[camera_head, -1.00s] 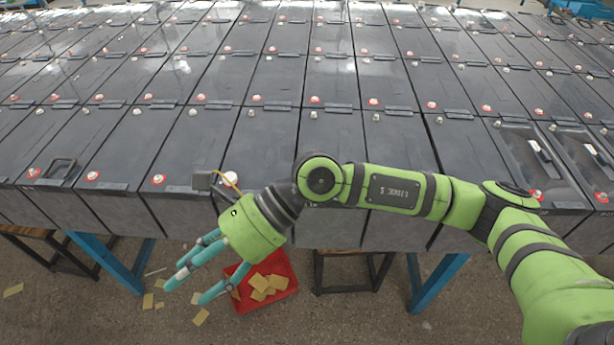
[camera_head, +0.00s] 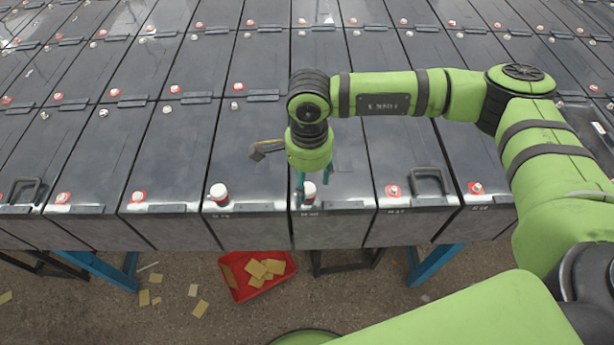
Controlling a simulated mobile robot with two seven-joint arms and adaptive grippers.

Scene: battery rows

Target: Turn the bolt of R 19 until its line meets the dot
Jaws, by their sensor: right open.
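My right gripper (camera_head: 312,184) is open and points down at the front edge of a dark battery. Its teal fingers are around or just beside a white-topped bolt (camera_head: 309,190); whether they touch it I cannot tell. A second tall white bolt (camera_head: 218,191) on a red base stands on the battery to the left. Labels are on the front edges below the bolts, too small to read surely, so which one is R 19 I cannot tell. No line or dot can be made out. My left gripper is not in view.
Rows of dark batteries fill the table. Black handles (camera_head: 428,180) stand up on some front batteries. A red tray (camera_head: 236,287) with yellow cards lies on the floor below the front edge, with loose cards around it.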

